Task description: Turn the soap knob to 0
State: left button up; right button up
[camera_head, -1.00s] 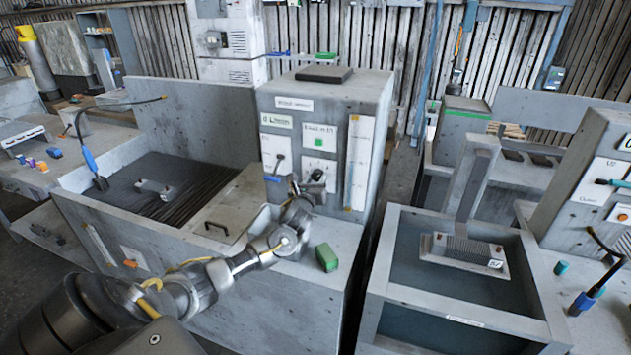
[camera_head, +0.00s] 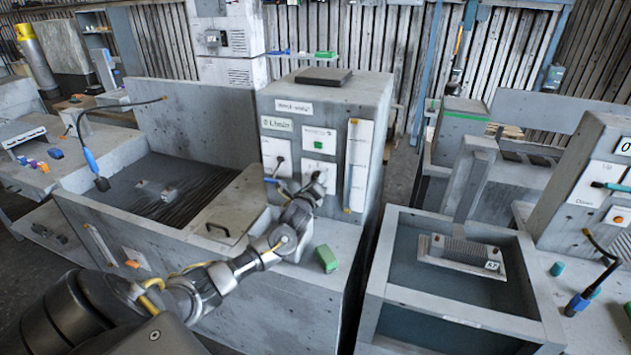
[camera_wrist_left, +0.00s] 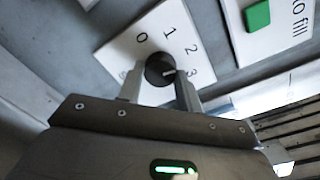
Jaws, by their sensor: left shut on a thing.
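The soap knob (camera_wrist_left: 158,66) is a small black round knob on a white plate (camera_wrist_left: 128,50) marked 0, 1, 2 and 3, seen in the left wrist view. Its pale pointer mark faces the 3 side of the scale. The fingers of my left gripper (camera_wrist_left: 160,88) stand on either side of the knob and are shut on it. In the head view my left gripper (camera_head: 317,186) is at the right-hand white plate (camera_head: 320,166) on the front of the grey control box and hides the knob there. My right gripper is not in view.
The grey control box (camera_head: 345,92) also carries a green button (camera_head: 318,145), a lever plate (camera_head: 273,150) and a tall gauge (camera_head: 357,165). A green block (camera_head: 326,258) lies on the ledge below. A dark liquid-filled basin (camera_head: 165,175) is to the left.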

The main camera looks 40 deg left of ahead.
pick_arm(q)
jog(key=shift+s+a+r+n+h+p, duration=0.1)
jog(key=shift+n+h+p, duration=0.2)
jog(key=shift+n, duration=2.85)
jog(key=shift+w+a+r+n+h+p, duration=0.15)
jog(key=shift+n+p, duration=0.1)
jog(key=shift+n, duration=2.95)
jog(key=shift+s+d+n+h+p, duration=0.15)
jog(key=shift+n+h+p, duration=0.15)
jog(key=shift+n, duration=2.85)
jog(key=shift+a, duration=0.1)
jog(key=o, duration=1)
jog(key=shift+s, duration=0.1)
